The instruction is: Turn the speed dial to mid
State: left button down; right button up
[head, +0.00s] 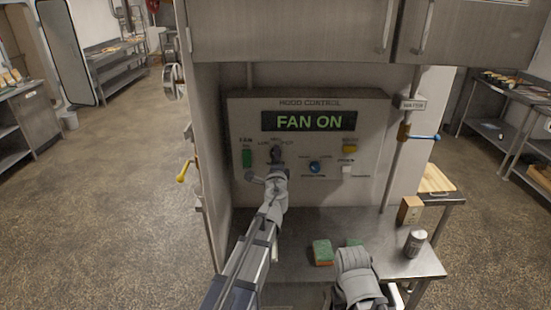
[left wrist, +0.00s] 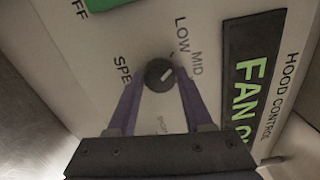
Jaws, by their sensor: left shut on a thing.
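The speed dial (left wrist: 160,75) is a round dark knob with a white mark, on the hood control panel (head: 370,110). In the left wrist view its mark points up and right, towards the LOW (left wrist: 182,35) and MID (left wrist: 197,62) labels; I cannot tell exactly which. My left gripper (left wrist: 160,84) is shut on the dial, one purple finger on each side. In the head view the left gripper (head: 277,162) reaches the panel and covers most of the dial (head: 275,150). My right arm shows at the lower right, but its gripper fingers are not visible.
The panel's display (head: 309,121) reads FAN ON. A green switch (head: 247,158), blue knob (head: 315,167), yellow button (head: 350,149) and white switch (head: 347,170) surround the dial. A sponge (head: 322,252) and a can (head: 415,243) stand on the metal counter (head: 300,225) below.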

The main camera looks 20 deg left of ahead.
pick_arm(q)
jog(key=m, duration=0.7)
dwell(0.6)
jog(key=shift+c, duration=1.5)
grip_release()
jog(key=shift+s, duration=0.1)
jog(key=v, duration=0.7)
jog(key=shift+s, duration=0.35)
jog(key=shift+d, duration=0.15)
